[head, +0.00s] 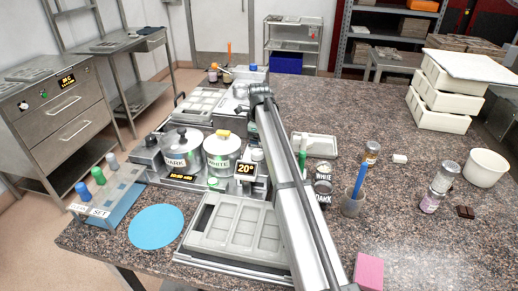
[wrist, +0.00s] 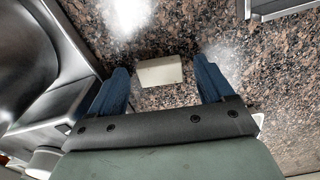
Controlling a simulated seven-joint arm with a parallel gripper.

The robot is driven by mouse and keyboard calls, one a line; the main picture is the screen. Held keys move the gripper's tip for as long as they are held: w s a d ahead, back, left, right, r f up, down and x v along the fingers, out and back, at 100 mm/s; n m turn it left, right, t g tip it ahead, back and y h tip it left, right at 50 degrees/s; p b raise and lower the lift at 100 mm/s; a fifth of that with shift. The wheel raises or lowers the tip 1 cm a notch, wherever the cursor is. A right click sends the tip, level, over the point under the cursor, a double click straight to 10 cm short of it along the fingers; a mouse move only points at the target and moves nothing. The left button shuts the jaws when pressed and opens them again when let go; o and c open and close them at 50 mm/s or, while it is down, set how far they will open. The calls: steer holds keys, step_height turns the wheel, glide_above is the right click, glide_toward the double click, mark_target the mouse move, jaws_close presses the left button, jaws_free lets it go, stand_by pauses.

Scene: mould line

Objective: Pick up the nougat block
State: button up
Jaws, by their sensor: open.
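In the wrist view, a cream rectangular block (wrist: 160,71), which looks like the nougat block, lies flat on the speckled granite counter. My gripper (wrist: 161,75) is open, with one blue finger to the left of the block and one to the right. Gaps show between the block and both fingers, and nothing is held. The block's near edge is close to the dark gripper body in the picture. In the head view my arm crosses the middle and hides its own gripper. A small whitish piece (head: 399,158) lies on the right of the counter there; I cannot tell if it is the same block.
Steel equipment (wrist: 50,80) stands close to the left finger. A metal edge (wrist: 275,8) is at the upper right. In the head view, melting pots (head: 182,148), a mould tray (head: 235,232), a cup of tools (head: 353,203) and a pink block (head: 368,272) surround my arm.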

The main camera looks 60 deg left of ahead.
steer(key=shift+c, duration=0.4)
steer(key=c, duration=1)
steer(key=shift+c, duration=0.2)
steer(key=shift+r, duration=0.15)
